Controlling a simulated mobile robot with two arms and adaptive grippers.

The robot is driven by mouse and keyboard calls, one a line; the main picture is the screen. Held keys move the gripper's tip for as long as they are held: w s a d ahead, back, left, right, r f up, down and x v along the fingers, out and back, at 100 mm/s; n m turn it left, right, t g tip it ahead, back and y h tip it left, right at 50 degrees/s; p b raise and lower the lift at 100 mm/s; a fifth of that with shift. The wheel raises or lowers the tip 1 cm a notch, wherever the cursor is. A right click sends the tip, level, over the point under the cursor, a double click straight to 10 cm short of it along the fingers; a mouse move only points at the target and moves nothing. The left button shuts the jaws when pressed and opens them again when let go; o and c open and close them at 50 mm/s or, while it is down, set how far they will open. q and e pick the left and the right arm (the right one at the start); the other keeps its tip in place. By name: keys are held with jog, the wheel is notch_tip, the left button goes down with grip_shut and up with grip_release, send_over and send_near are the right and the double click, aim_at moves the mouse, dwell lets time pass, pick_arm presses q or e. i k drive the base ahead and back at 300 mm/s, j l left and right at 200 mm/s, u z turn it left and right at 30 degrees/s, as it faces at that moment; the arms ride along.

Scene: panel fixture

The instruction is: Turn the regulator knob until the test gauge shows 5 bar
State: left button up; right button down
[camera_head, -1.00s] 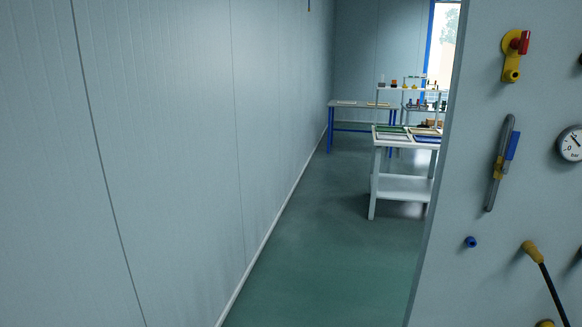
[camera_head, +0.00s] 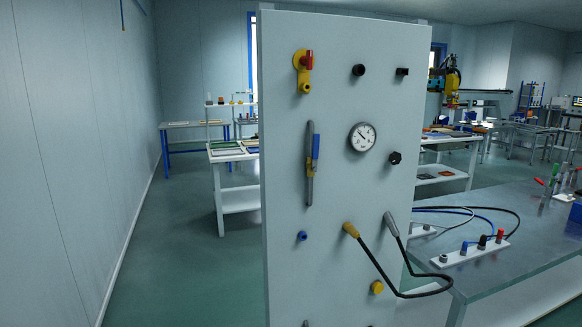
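The grey upright panel (camera_head: 285,225) stands in the middle of the view. A round white gauge (camera_head: 362,137) is mounted on its upper half; its dark needle seems to point to the upper left, but the scale is too small to read. A black knob (camera_head: 395,158) sits just below and right of the gauge. Another black round knob (camera_head: 358,70) is above the gauge. No label shows which one is the regulator knob. Neither of my grippers is in view.
The panel also carries a yellow-red valve (camera_head: 304,70), a blue-handled lever (camera_head: 312,165), a blue fitting (camera_head: 302,236) and a black hose (camera_head: 378,264). A bench (camera_head: 500,265) with a fitting strip stands right. The floor left of the panel is clear.

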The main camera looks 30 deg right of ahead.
aim_at(395, 158)
jog(key=z, duration=1.65)
